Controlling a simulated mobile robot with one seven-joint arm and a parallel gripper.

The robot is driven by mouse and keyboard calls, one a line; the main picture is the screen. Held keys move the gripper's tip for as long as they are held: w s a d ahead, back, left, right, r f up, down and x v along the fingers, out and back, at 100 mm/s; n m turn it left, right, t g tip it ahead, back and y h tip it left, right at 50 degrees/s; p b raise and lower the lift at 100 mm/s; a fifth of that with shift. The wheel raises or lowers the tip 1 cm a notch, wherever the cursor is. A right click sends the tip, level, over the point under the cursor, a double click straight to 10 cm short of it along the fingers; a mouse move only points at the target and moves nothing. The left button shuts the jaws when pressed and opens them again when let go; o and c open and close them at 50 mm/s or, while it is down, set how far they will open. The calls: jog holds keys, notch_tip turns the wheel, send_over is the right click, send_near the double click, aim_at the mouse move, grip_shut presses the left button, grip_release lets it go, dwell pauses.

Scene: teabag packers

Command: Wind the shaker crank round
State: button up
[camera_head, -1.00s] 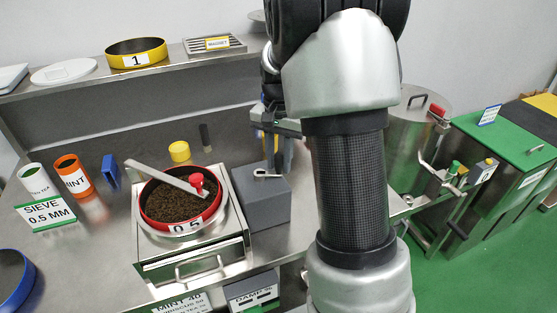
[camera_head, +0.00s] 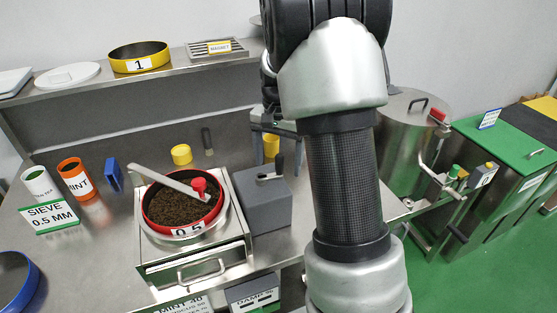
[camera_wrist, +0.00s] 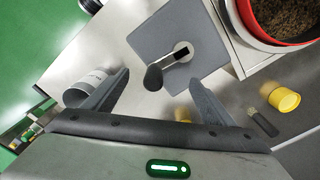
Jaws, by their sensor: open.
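The shaker crank (camera_head: 269,177) sits on top of a grey box (camera_head: 265,206) beside the sieve shaker. It has a short metal arm and a black knob (camera_head: 279,166), and shows in the wrist view (camera_wrist: 170,62) too. My gripper (camera_wrist: 160,84) is open and empty, its two grey fingers spread on either side of the knob in that view. In the head view my gripper (camera_head: 272,138) is behind the crank, apart from it and partly hidden by my arm. A red-rimmed sieve (camera_head: 183,205) of dark tea stands on the shaker, with a metal bar and red knob across it.
White (camera_head: 38,182) and orange (camera_head: 75,178) cups and a blue block (camera_head: 112,174) are left. A steel drum (camera_head: 403,150) stands right. A shelf runs along the back.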

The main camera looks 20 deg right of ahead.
jog(key=shift+o, duration=0.5)
jog(key=shift+d, duration=0.1)
jog(key=shift+s, duration=0.15)
jog(key=shift+s+a, duration=0.25)
jog(key=shift+s, duration=0.55)
jog(key=shift+c, duration=0.2)
jog(key=c, duration=1.8)
